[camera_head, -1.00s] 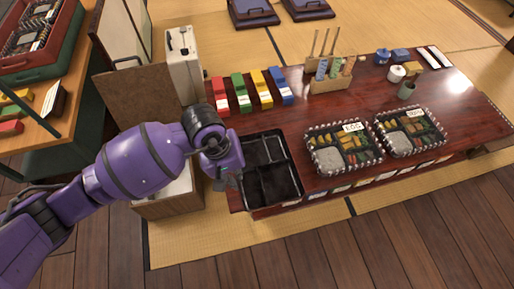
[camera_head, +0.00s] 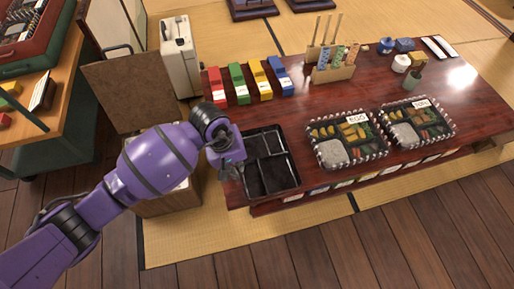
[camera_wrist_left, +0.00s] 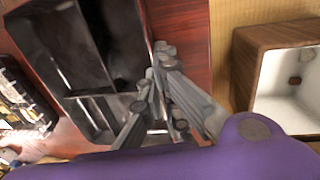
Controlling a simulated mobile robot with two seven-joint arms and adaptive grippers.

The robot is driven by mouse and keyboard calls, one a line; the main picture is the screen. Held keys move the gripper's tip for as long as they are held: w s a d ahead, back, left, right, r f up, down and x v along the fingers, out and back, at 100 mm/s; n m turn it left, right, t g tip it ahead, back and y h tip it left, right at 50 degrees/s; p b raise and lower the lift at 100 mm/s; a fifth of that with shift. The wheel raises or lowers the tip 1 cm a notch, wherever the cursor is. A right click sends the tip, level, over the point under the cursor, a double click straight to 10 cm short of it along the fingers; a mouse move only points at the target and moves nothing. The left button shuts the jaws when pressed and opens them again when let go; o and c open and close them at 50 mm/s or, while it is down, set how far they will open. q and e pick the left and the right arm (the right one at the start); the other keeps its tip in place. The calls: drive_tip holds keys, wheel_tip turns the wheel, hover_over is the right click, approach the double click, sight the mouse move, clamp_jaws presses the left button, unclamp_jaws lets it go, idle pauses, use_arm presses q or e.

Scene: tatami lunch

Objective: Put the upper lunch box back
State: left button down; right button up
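An empty black compartment box (camera_head: 268,177) sits at the left end of the dark red table; it also shows in the left wrist view (camera_wrist_left: 75,45). My left gripper (camera_head: 231,169) is at its left edge. In the left wrist view, the tips of my left gripper (camera_wrist_left: 160,62) come close together at the box's rim. Whether they press on the rim cannot be told. Two filled, labelled lunch boxes stand side by side to the right, a left one (camera_head: 329,154) and a right one (camera_head: 405,137), with food in compartments. My right gripper is not in view.
Red (camera_head: 216,87), green (camera_head: 238,84), yellow (camera_head: 260,81) and blue (camera_head: 280,76) blocks line the table's back left. A wooden rack (camera_head: 334,70) stands behind the lunch boxes. A brown box with a white inside (camera_wrist_left: 285,85) stands beside the table.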

use_arm(q)
drive_tip(key=shift+f, duration=0.2)
drive_tip(key=c, duration=2)
unclamp_jaws()
drive_tip(key=shift+r, duration=0.3)
drive_tip(key=r+p, duration=0.1)
drive_tip(key=r, duration=0.3)
drive_tip(key=a+r+p, duration=0.1)
drive_tip(key=r, duration=0.2)
drive_tip(key=a+r+p, duration=0.1)
drive_tip(key=r, duration=0.3)
drive_tip(key=shift+s+r+p, duration=0.3)
drive_tip(key=shift+s+p, duration=0.1)
